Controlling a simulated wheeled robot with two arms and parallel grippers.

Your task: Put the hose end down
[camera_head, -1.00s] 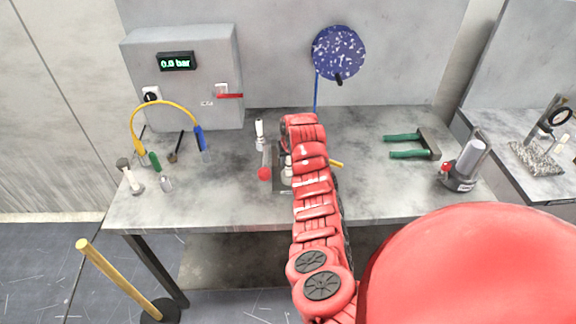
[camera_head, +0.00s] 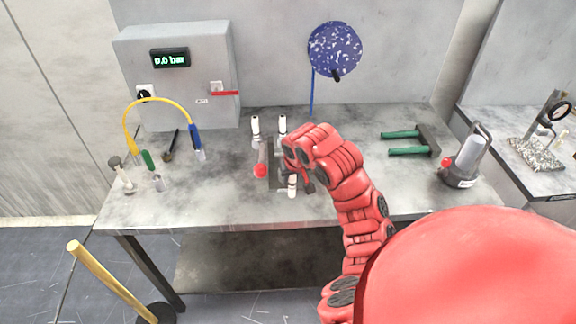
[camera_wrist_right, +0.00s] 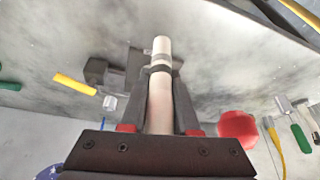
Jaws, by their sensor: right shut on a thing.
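My right gripper (camera_head: 298,172) is over the middle of the bench. In the right wrist view its two fingers (camera_wrist_right: 160,100) are shut on a white cylinder (camera_wrist_right: 161,55) with a dark band. This white cylinder (camera_head: 292,188) also shows just below the gripper in the head view. I cannot tell whether it is the hose end or whether it touches the bench. A yellow hose (camera_head: 160,100) arches at the left, with a green end (camera_head: 148,159) and a blue end (camera_head: 195,138). My left gripper is not in view.
Two similar white cylinders (camera_head: 255,128) (camera_head: 282,125) stand behind the gripper. A red knob (camera_head: 260,170) is close to its left; it also shows in the wrist view (camera_wrist_right: 238,126). Green-handled tools (camera_head: 405,151) lie right. The bench front (camera_head: 220,213) is clear.

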